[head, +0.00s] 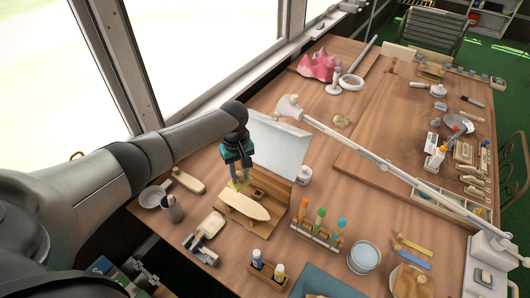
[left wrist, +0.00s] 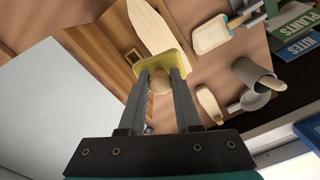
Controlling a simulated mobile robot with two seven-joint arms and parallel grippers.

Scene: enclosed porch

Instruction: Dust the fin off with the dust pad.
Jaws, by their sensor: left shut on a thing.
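The fin (head: 243,205) is a long, pale, pointed piece lying in a brown wooden holder (head: 272,184) on the bench. In the left wrist view the fin (left wrist: 152,27) extends away beyond my fingers. My left gripper (head: 237,178) is shut on the dust pad's round knob (left wrist: 160,84). The dust pad (left wrist: 165,62) is a flat yellow piece beneath the fingertips; it also shows in the head view (head: 237,186) at the back left end of the fin. I cannot tell whether the pad touches the fin. My right gripper is not in view.
A pale upright panel (head: 280,143) stands close behind the gripper. A rack of colored-handled tools (head: 318,232) is right of the fin, and a bottle holder (head: 266,271) is in front. A cup (head: 172,208) stands left. A white lamp arm (head: 365,153) crosses the bench.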

